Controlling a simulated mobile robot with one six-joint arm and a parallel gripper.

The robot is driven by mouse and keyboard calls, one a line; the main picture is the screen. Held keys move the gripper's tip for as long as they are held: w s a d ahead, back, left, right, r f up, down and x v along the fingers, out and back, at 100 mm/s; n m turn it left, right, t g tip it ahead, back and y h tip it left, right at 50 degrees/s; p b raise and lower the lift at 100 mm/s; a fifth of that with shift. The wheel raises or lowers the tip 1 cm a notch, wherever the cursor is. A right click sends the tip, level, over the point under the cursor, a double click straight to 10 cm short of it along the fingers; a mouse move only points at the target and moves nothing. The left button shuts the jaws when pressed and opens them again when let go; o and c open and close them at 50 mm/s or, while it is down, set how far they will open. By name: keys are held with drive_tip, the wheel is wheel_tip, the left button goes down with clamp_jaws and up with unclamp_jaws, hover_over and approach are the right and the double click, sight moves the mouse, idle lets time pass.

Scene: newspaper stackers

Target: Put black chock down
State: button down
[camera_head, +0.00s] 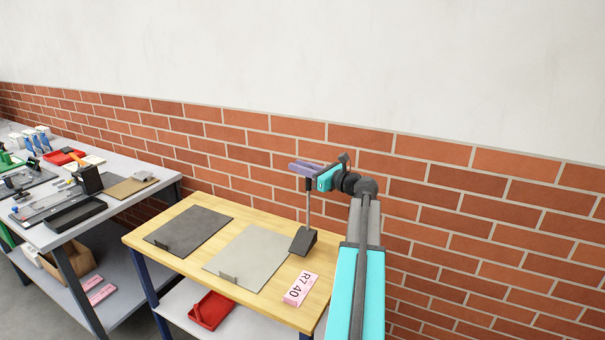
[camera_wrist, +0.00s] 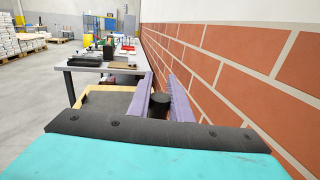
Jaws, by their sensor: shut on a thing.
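The black chock (camera_head: 303,241) is a dark wedge with a thin upright rod. It is at the right end of the wooden table, by the back right corner of the light grey mat (camera_head: 248,256). I cannot tell whether its base touches the tabletop. My gripper (camera_head: 306,168) has purple fingers and is shut on the top of the rod, above the wedge. In the wrist view, the rod's round black top (camera_wrist: 160,101) sits between the two fingers; the wedge is hidden there.
A red tray (camera_head: 211,310) lies on the shelf below. A cluttered grey table (camera_head: 150,172) stands left. A brick wall (camera_head: 440,200) runs close behind.

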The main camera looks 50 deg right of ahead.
drive_tip(key=shift+w+d, duration=0.15)
drive_tip(key=shift+d, duration=0.3)
drive_tip(key=shift+f, duration=0.1)
drive_tip(key=shift+f+p, duration=0.75)
drive_tip(key=shift+f, duration=1.05)
drive_tip(key=c, duration=1.6)
unclamp_jaws()
drive_tip(key=s+b, duration=0.3)
drive_tip(key=s, duration=0.9)
drive_tip(key=shift+d, duration=0.2)
